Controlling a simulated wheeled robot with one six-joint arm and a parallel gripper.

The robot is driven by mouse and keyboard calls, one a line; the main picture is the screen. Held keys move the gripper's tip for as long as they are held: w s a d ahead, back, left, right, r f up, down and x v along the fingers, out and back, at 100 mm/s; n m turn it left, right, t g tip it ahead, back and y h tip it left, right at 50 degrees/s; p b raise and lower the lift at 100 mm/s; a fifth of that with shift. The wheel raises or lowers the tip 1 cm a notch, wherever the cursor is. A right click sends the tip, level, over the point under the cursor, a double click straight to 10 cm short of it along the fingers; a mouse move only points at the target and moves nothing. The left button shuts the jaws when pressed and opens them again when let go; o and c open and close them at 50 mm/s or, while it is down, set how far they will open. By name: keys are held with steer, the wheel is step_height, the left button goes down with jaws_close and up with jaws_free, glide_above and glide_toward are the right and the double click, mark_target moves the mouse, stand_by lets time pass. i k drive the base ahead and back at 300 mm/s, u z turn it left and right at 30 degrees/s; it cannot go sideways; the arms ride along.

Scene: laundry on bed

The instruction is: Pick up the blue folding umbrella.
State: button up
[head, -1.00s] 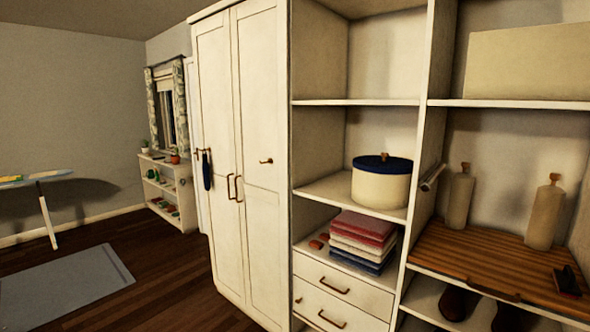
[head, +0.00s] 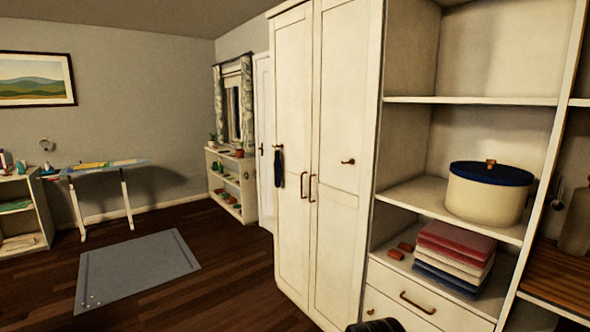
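A slim dark blue item (head: 279,168) hangs from a knob at the left side of the white wardrobe (head: 340,215) in the head view. It looks like the folding umbrella, but it is too small to be sure. It hangs upright, well away from me. My gripper's fingers are not in view. A black ribbed piece at the bottom edge may be part of my arm.
Open shelves at right hold a blue-lidded round box (head: 487,195) and folded towels (head: 452,260). An ironing board (head: 105,167), a grey rug (head: 138,268) and a low shelf (head: 232,185) stand at left. The dark wooden floor before the wardrobe is clear.

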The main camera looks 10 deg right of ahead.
mark_target(277, 164)
steer(key=z, duration=0.15)
steer(key=i, duration=1.6)
